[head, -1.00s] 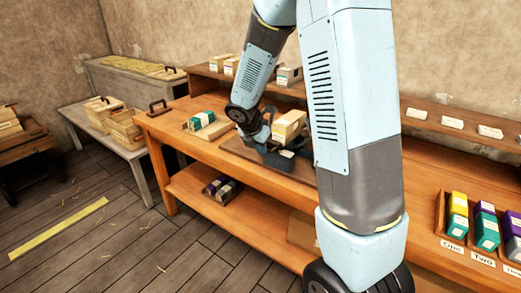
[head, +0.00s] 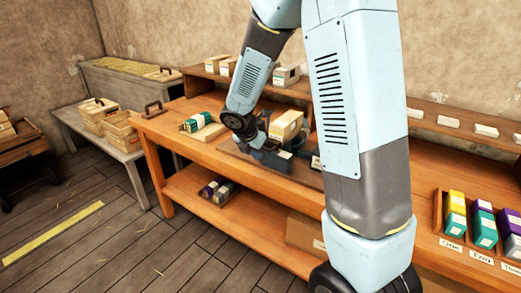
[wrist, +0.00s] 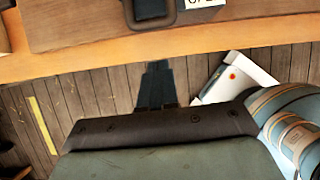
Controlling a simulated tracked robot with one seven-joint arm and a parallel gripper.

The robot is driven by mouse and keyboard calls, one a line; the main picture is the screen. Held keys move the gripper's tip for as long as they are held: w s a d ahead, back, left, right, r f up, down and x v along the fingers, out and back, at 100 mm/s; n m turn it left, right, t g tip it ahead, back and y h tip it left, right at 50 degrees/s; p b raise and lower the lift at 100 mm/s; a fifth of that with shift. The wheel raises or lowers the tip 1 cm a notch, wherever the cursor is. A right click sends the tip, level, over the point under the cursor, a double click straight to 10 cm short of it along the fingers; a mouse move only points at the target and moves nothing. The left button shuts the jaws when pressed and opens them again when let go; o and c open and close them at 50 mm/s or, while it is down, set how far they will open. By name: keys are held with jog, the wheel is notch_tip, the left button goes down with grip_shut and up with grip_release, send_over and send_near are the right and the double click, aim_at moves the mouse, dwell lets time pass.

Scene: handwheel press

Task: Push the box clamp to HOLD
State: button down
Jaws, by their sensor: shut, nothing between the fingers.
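A pale wooden box (head: 287,124) sits in a dark clamp fixture (head: 275,158) on a wooden base board, on the long orange-brown bench. My gripper (head: 258,142) is low beside the near left side of this fixture, partly merged with its dark parts. In the wrist view, my gripper's dark fingers (wrist: 157,82) are together and empty, over the bench's front edge. A dark block (wrist: 150,8) of the fixture lies ahead of the fingertips on the board, apart from them in the picture. A white label (wrist: 200,3), cut off, is beside it. The clamp's setting cannot be read.
The bench (head: 180,150) also holds a green-and-white box (head: 197,121) left of the fixture. A tray of coloured boxes (head: 470,222) stands at the right. My arm hides the bench middle. A grey side table (head: 120,150) with crates stands left. The floor in front is clear.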

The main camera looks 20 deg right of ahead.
jog(key=v, duration=1)
jog(key=shift+s+a, duration=0.2)
jog(key=s+d+r+m+y, duration=0.1)
jog(key=s+r+m, duration=0.3)
jog(key=s+m, duration=0.4)
jog(key=s+d+r+m+t+y, duration=0.1)
jog(key=s+d+r+m, duration=0.3)
jog(key=s+m, duration=0.4)
jog(key=s+d+r+m+t+y, duration=0.1)
jog(key=s+d+r+m, duration=0.1)
jog(key=s+r+m, duration=0.3)
jog(key=s+m, duration=0.4)
jog(key=m, duration=0.1)
jog(key=shift+d+r+y, duration=0.4)
